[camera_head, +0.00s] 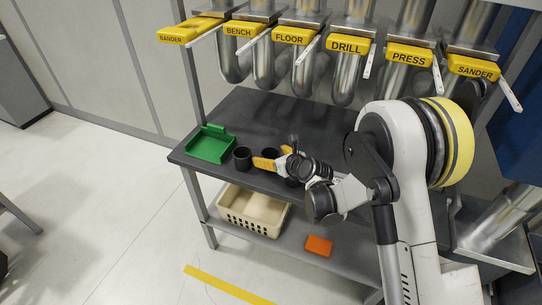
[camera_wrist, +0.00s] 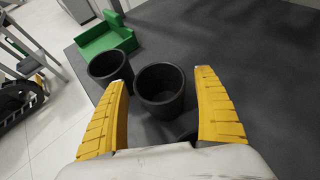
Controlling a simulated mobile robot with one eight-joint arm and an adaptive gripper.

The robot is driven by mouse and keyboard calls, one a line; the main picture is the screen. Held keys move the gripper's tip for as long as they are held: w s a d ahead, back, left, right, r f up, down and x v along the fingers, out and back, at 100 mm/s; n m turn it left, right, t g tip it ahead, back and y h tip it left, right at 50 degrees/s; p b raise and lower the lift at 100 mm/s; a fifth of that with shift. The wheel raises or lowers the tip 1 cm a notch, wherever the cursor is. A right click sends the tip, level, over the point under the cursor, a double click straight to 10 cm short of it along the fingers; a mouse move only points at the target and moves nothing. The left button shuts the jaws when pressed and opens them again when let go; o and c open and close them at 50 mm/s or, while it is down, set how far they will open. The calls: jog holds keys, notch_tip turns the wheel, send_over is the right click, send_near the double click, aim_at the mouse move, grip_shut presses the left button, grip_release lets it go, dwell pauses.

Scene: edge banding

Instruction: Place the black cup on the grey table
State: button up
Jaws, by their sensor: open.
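A black cup (camera_wrist: 160,88) stands upright on the dark grey table (camera_wrist: 260,50), between and just beyond the yellow fingertips of my gripper (camera_wrist: 162,78). My gripper is open, with a finger on either side of the cup and gaps showing. A second black cup (camera_wrist: 107,66) stands to the left, near the green bin (camera_wrist: 103,38). In the head view, my gripper (camera_head: 264,163) is low over the front of the table (camera_head: 245,110), beside one black cup (camera_head: 242,157). Another black cup (camera_head: 271,153) shows just behind the gripper. My wrist hides part of the tabletop.
The green bin (camera_head: 210,144) sits at the table's left end. A beige basket (camera_head: 252,209) and an orange box (camera_head: 318,245) are on the lower shelf. Metal ducts with yellow labelled gates (camera_head: 346,46) hang above the back. The table's back left area is clear.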

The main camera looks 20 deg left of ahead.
jog(key=shift+r, duration=0.15)
jog(key=shift+s+d+r+p, duration=0.15)
jog(key=shift+r+p, duration=0.05)
jog(key=shift+p, duration=0.15)
jog(key=s+d+r+n+h+p, duration=0.1)
jog(key=s+d+r+n+h, duration=0.1)
jog(key=s+d+r+n, duration=0.65)
jog(key=s+d+r+n+h+p, duration=0.25)
jog(key=d+r, duration=0.75)
jog(key=d, duration=0.5)
jog(key=s+d+r+n+h, duration=0.1)
jog(key=s+d+n+h, duration=0.1)
jog(key=s+d+n, duration=0.5)
jog(key=s+d+r+n+g+h+b, duration=0.1)
jog(key=s+d+r+n+h, duration=0.1)
jog(key=s+d+n, duration=0.6)
jog(key=s+d+h, duration=0.1)
jog(key=s+d, duration=0.1)
jog(key=s, duration=0.2)
jog(key=shift+r, duration=0.25)
